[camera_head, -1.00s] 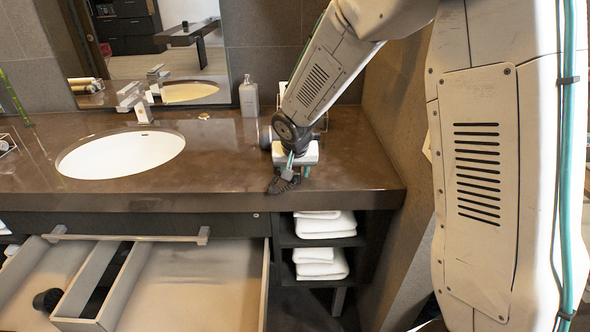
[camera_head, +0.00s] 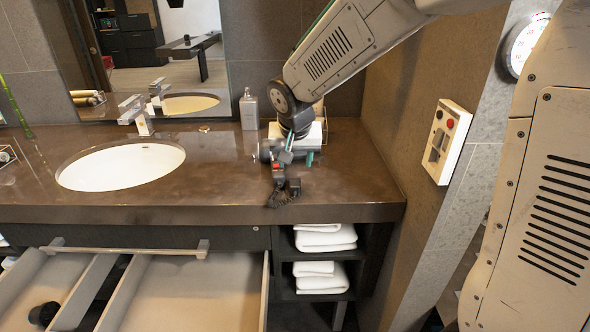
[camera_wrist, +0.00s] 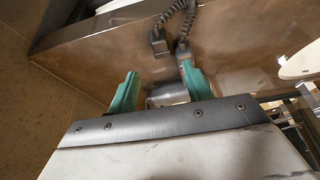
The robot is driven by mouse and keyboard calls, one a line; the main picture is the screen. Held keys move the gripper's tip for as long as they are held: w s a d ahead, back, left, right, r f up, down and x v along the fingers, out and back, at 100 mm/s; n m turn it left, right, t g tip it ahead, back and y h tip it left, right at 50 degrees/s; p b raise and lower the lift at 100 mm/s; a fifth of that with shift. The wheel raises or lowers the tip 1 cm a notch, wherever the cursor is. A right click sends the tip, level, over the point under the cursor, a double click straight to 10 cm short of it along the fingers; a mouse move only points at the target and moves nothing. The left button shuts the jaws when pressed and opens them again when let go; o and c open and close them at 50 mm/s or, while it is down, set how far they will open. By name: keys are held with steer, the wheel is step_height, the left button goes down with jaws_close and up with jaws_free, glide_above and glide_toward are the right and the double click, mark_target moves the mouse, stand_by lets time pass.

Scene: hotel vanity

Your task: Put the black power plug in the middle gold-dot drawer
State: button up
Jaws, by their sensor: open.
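The black power plug (camera_head: 293,187) lies near the front edge of the brown counter (camera_head: 200,196), with its dark coiled cord (camera_head: 279,199) beside it. The wrist view shows the coiled cord (camera_wrist: 178,10) running to two dark block-like ends, one of them likely the plug (camera_wrist: 160,44). My gripper (camera_head: 285,158) hangs over the counter just behind the plug. Its teal fingers (camera_wrist: 158,88) are open and apart, with no plug between them. An open drawer (camera_head: 190,290) with pale dividers is at the lower left. I cannot make out a gold dot on it.
A white sink (camera_head: 120,166) fills the left of the counter, with a soap bottle (camera_head: 249,109) behind. Folded towels (camera_head: 325,236) sit on shelves right of the drawer. A dark round object (camera_head: 44,313) lies in the drawer. A wall panel (camera_head: 446,142) is at the right.

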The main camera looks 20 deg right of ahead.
steer(key=shift+s+r, duration=0.3)
steer(key=shift+r, duration=0.2)
steer(key=s+d+r+n+g, duration=0.1)
steer(key=s+d+r, duration=0.1)
steer(key=s, duration=1.4)
steer(key=s+d+r+n+g+y, duration=0.1)
steer(key=s+d+r+n+g, duration=0.1)
steer(key=s, duration=1.3)
steer(key=shift+s+d+r+n, duration=0.35)
steer(key=shift+d+r, duration=0.2)
steer(key=shift+r, duration=0.2)
